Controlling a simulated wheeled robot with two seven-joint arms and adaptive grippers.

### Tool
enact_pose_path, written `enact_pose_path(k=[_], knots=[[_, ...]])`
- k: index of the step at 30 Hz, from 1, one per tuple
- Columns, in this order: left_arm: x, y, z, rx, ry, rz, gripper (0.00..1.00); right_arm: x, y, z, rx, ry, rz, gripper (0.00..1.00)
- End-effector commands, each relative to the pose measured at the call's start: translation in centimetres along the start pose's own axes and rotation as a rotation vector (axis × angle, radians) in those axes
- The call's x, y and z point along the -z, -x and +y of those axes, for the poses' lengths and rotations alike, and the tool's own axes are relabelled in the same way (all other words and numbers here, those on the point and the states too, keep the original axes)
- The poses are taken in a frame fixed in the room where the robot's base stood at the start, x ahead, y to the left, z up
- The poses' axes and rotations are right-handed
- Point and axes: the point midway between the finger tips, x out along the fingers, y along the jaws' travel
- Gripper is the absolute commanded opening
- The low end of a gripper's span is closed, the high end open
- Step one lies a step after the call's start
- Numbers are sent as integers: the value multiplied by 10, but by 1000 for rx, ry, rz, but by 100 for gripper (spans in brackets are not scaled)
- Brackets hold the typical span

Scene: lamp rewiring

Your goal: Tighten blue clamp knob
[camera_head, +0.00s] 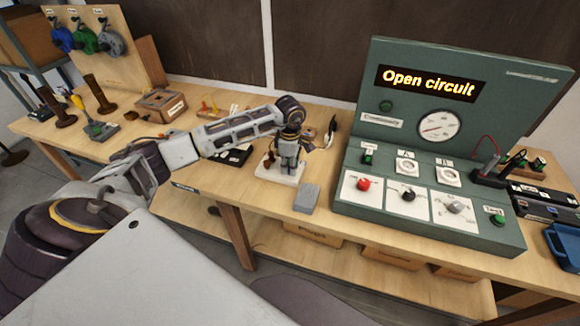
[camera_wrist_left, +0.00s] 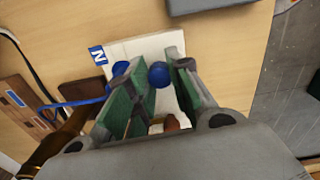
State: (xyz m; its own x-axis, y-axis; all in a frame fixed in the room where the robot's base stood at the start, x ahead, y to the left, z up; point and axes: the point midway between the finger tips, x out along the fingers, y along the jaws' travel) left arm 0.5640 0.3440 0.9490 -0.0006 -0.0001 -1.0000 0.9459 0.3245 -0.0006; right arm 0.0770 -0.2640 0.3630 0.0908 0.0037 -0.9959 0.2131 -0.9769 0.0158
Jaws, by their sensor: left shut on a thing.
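My left gripper (camera_head: 288,160) points down over a small white base (camera_head: 283,175) on the workbench. In the left wrist view its green-padded fingers (camera_wrist_left: 155,95) are shut on a round blue knob (camera_wrist_left: 158,74), which shows between the fingertips. A second blue part (camera_wrist_left: 120,68) sits just left of it, partly behind the left finger. The white base (camera_wrist_left: 145,48) lies beneath and carries a blue "N" label (camera_wrist_left: 97,54). A blue wire (camera_wrist_left: 75,103) runs left from there. The clamp's body is mostly hidden by the fingers. My right gripper is not in view.
A green test panel (camera_head: 400,215) reading "Open circuit" stands right of the base. A grey block (camera_head: 307,198) lies in front of the base, near the bench edge. Wire spools (camera_head: 87,40) hang on a board at the back left. A wooden box (camera_head: 160,103) stands behind my arm.

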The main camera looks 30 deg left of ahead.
Motion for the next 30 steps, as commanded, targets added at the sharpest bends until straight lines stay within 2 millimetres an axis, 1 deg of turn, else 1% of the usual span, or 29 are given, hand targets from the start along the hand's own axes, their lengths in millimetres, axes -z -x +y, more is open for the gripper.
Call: enact_pose_path(k=[8,17,20,27,30], knots=[[1,-1,1,-2,-98,1,0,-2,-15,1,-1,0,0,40],[1,-2,1,-3,-273,0,0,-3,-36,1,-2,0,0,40],[0,-2,1,-4,-337,0,0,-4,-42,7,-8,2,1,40],[0,-1,1,-3,-469,0,0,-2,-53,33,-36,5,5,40],[0,-1,1,-3,-507,0,0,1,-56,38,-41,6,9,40]])
